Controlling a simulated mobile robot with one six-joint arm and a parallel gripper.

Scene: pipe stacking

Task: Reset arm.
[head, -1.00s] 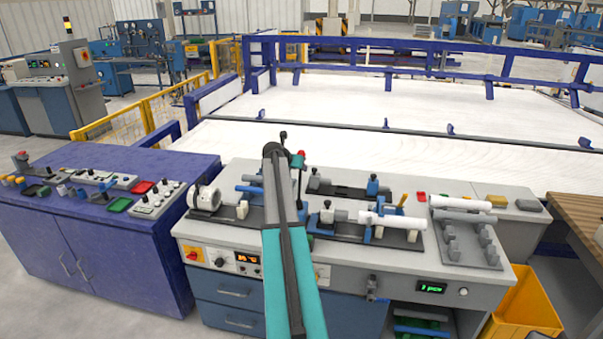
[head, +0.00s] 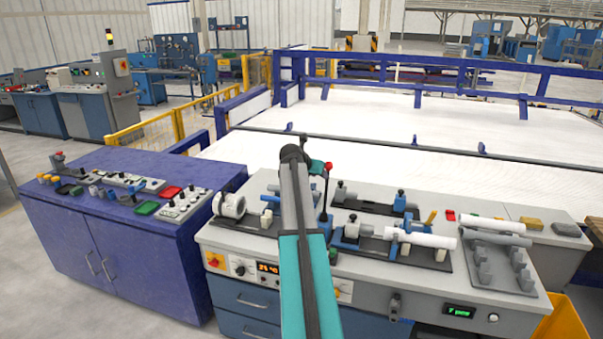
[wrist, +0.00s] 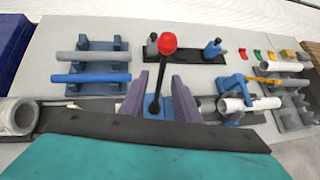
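My arm (head: 305,260) reaches up over the front of the grey workbench in the head view, and my gripper is mostly hidden behind its links there. In the wrist view my gripper (wrist: 159,88) has its two purple-grey fingers apart. A black lever with a red knob (wrist: 167,42) stands between and beyond the fingers; I cannot tell whether they touch it. The red knob also shows in the head view (head: 328,166), just right of my arm's upper joint. No pipe is in the gripper.
The workbench holds a white pipe (head: 420,238) on a fixture, another white pipe (head: 492,224) on a grey rack (head: 500,270), and a blue pipe (wrist: 93,78) on a blue holder. A purple cabinet (head: 130,225) with controls stands at left. A yellow bin (head: 560,325) is at lower right.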

